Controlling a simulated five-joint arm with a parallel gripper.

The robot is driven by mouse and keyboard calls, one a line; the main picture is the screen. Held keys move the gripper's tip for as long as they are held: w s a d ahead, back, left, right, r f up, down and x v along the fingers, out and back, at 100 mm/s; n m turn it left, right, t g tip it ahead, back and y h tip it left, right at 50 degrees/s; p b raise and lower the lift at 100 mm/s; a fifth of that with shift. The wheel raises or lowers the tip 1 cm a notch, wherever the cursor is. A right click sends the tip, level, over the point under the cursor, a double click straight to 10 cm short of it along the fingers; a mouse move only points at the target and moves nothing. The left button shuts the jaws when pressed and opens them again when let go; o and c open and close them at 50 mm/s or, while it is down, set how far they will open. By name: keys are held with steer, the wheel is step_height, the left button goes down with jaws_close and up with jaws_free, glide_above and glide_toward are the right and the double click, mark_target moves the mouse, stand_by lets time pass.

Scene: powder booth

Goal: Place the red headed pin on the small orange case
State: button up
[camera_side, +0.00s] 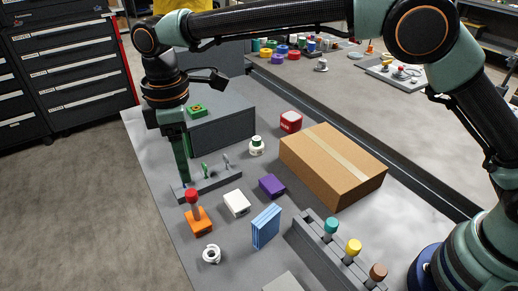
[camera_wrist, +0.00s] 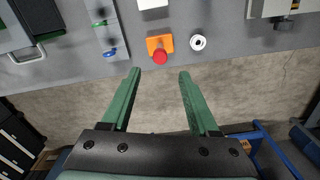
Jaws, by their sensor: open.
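The red headed pin (camera_side: 192,196) stands upright on the small orange case (camera_side: 199,227), its short grey stem reaching down to the case top. In the wrist view the red head (camera_wrist: 160,58) covers part of the orange case (camera_wrist: 153,42). My gripper (camera_side: 183,180) points down behind the pin in the side view. In the wrist view my gripper (camera_wrist: 159,73) is open and empty, its two green fingers spread, with the red head just beyond the gap between the tips. The foot of the stem is hidden in the wrist view.
A grey rack (camera_side: 228,181) with small handles lies behind the case. A white ring (camera_side: 211,254), white box (camera_side: 236,203), purple box (camera_side: 272,186) and blue block (camera_side: 266,226) are nearby. A cardboard box (camera_side: 335,165) and another rack with teal, yellow and brown pins (camera_side: 353,247) stand right.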

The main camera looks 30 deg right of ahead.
steer(key=s+d+r+m+t+y, duration=0.1)
steer(key=d+r+m, duration=0.4)
steer(key=d, duration=0.4)
steer(key=s+d+r+m+t, duration=0.1)
steer(key=d+r+m, duration=0.1)
steer(key=d+r, duration=0.6)
steer(key=s+d+f+m+t, duration=0.1)
steer(key=s+d+m, duration=0.3)
steer(key=d, duration=0.4)
steer(key=s+d+f+m+t+h, duration=0.1)
steer(key=s+d+f+m+t, duration=0.1)
steer(key=s+d+f+m, duration=0.2)
steer(key=s+d, duration=0.3)
steer(key=d, duration=0.2)
steer(key=shift+s+f+t, duration=0.25)
steer(key=shift+f+t, duration=0.05)
